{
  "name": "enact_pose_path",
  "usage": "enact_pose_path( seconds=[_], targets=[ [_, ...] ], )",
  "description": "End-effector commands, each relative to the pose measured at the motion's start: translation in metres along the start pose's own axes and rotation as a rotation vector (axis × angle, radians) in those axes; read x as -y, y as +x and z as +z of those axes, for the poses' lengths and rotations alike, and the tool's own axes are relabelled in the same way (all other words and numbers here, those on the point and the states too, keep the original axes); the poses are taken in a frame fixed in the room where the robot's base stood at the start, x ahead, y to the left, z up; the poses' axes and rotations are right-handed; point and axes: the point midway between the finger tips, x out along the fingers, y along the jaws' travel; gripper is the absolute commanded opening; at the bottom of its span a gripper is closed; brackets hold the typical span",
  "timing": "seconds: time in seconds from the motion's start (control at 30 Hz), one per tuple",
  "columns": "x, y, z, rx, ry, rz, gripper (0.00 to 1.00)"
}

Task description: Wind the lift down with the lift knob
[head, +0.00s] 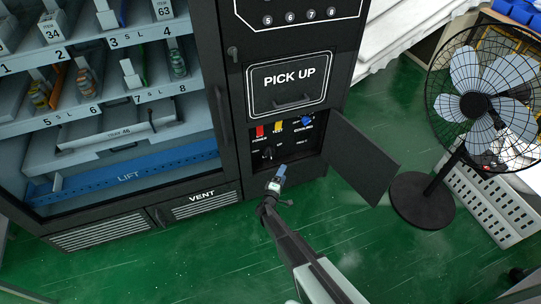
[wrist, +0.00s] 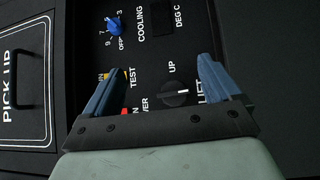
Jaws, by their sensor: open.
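The lift knob (wrist: 175,97) is a round black dial with a white mark. It sits on the black control panel (head: 314,152), between the printed words UP and LIFT in the wrist view. It shows small and dark in the head view (head: 267,153). My gripper (head: 280,170) is in front of the open panel; in the wrist view, its two blue fingers (wrist: 160,66) stand apart with the knob showing between them. Contact with the knob cannot be told. The lift (head: 125,178) is a blue bar low inside the vending machine, under the shelves.
A blue cooling dial (wrist: 115,26) and red (head: 260,131) and yellow (head: 278,126) switches are near the knob. The open panel door (head: 362,160) stands out to the right. A fan (head: 425,200) stands beyond it. The green floor in front is clear.

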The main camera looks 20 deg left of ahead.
Motion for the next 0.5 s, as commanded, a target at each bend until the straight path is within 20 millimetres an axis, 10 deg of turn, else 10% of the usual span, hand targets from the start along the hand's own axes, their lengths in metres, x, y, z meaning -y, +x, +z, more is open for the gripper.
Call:
enact_pose_path(
  seconds=[0.5],
  targets=[
    [-0.002, -0.011, -0.013, -0.151, 0.641, -0.041, 1.0]
  ],
)
